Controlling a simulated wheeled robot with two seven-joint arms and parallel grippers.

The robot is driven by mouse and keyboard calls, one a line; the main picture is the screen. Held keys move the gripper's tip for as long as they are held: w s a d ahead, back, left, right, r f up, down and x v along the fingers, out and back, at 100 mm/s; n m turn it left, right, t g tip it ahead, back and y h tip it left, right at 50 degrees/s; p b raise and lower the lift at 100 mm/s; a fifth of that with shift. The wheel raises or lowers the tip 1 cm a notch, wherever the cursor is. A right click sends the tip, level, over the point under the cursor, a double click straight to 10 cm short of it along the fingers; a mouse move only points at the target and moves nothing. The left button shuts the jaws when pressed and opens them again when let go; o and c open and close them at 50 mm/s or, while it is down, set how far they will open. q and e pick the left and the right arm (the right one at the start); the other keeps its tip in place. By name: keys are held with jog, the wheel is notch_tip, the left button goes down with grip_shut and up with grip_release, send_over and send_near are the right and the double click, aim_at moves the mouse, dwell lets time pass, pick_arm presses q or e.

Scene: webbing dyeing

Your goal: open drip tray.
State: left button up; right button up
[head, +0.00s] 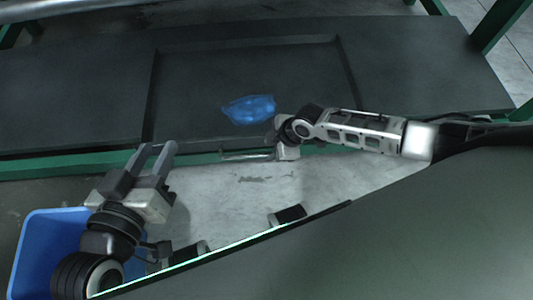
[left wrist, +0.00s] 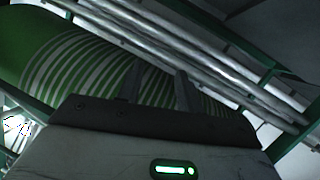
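The drip tray (head: 400,50) is a wide dark panel with a recessed rectangle, behind a green front rail (head: 75,163) in the head view. A thin metal handle (head: 240,156) shows at its front edge. My right gripper (head: 276,140) is at the handle's right end; its fingers are mostly hidden, so I cannot tell whether they grip it. My left gripper (head: 153,160) is open and empty, left of the handle in the picture. Its parted fingers also show in the left wrist view (left wrist: 159,88).
A blue translucent patch (head: 250,109) lies on the tray. A blue bin (head: 35,245) stands at the lower left, beside my left arm. The concrete floor in front is mostly clear. The left wrist view shows a green, white-striped surface (left wrist: 75,65) and metal bars (left wrist: 215,65).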

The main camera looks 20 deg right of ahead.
aim_at(264, 153)
jog(key=b+x, duration=0.1)
jog(key=x, duration=0.2)
jog(key=shift+w+a+f, duration=0.15)
jog(key=shift+w+f, duration=0.05)
jog(key=shift+f, duration=0.15)
pick_arm(q)
jog(key=shift+w+d+r+n+t+h, duration=0.2)
jog(key=shift+d+r+n+t+h, duration=0.1)
jog(key=shift+n, duration=0.1)
pick_arm(e)
grip_shut()
